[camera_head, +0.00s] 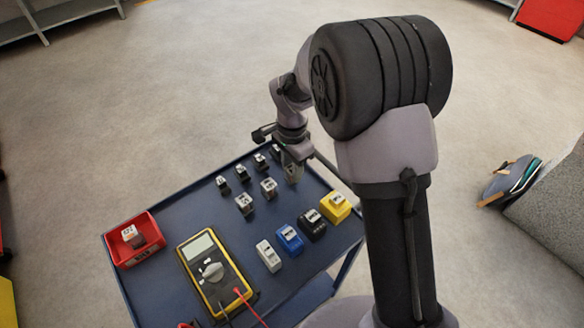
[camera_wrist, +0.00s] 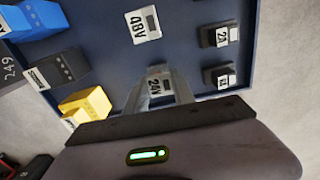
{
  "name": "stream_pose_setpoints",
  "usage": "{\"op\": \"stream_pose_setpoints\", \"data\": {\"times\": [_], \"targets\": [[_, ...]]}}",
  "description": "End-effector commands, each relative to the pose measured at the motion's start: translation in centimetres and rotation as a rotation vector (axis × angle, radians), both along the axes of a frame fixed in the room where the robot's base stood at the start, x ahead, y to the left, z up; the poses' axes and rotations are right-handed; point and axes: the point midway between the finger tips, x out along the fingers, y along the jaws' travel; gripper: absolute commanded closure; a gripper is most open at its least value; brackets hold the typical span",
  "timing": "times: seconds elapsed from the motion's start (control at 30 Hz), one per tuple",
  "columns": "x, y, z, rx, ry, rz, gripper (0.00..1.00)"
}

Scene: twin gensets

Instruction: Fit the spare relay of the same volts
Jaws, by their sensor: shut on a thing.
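My gripper (camera_head: 291,170) is over the far right part of the blue cart top. I cannot tell whether this relay still touches the cart top. Another pale relay (camera_head: 243,203) stands nearer the front left. Its label is too small to read.
Small dark blocks with white labels (camera_head: 241,172) stand along the far edge. White (camera_head: 268,255), blue (camera_head: 289,240), black (camera_head: 312,224) and yellow (camera_head: 336,208) blocks line the right side. A multimeter (camera_head: 205,262) with leads and a red tray (camera_head: 116,250) holding a block are at left.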

Motion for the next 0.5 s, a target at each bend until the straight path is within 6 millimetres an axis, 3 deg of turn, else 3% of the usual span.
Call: {"op": "stream_pose_setpoints", "data": {"times": [0.5], "targets": [[0.0, 0.0, 2.8, 0.0, -0.001, 0.0, 1.0]]}}
